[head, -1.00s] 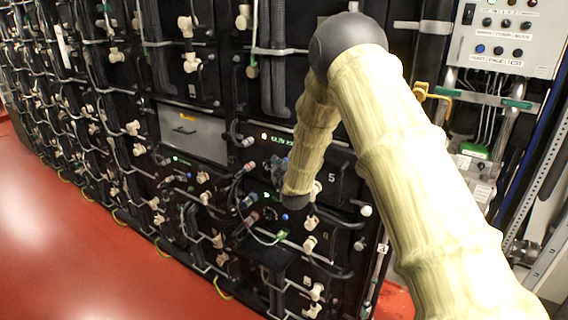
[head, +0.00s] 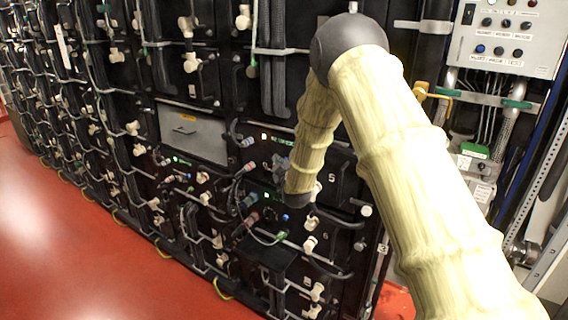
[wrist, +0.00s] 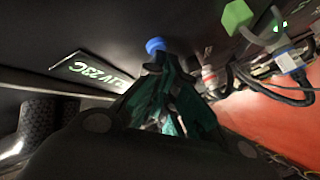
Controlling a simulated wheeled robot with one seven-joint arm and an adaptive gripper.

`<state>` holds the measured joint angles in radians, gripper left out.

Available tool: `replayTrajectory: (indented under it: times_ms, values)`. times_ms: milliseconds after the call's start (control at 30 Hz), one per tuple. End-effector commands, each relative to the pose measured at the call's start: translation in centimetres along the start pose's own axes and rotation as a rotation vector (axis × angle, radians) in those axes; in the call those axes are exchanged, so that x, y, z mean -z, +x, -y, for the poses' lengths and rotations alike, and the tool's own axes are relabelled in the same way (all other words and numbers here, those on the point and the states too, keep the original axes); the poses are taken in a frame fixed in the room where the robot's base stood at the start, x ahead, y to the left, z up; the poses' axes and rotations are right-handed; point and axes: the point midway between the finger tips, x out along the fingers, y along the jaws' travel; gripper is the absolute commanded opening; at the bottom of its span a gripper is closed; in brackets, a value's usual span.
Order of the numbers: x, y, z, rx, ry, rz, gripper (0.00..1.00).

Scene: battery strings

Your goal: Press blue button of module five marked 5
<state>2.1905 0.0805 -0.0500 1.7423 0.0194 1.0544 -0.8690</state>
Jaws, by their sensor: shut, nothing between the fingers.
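The module marked 5 (head: 331,178) is in the dark rack in the head view, partly hidden behind my arm. In the wrist view a blue button (wrist: 155,46) stands out from a dark panel, right at the tips of my gripper (wrist: 164,64). My gripper's dark green fingers are closed together and hold nothing. I cannot tell whether the tips touch the button. A display with green characters (wrist: 90,70) lies to the left of the button.
Cable plugs and a green connector (wrist: 237,15) stick out right of my gripper in the wrist view. A grey control box (head: 510,38) hangs at upper right. Red floor (head: 80,240) is clear at left.

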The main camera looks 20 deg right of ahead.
Motion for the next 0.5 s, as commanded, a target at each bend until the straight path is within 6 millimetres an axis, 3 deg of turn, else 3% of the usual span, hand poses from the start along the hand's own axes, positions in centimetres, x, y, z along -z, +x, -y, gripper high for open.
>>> replayTrajectory:
  times_ms: [500]
  values:
    - [0.57,-0.72,0.57,0.0,0.0,-0.001,0.0]
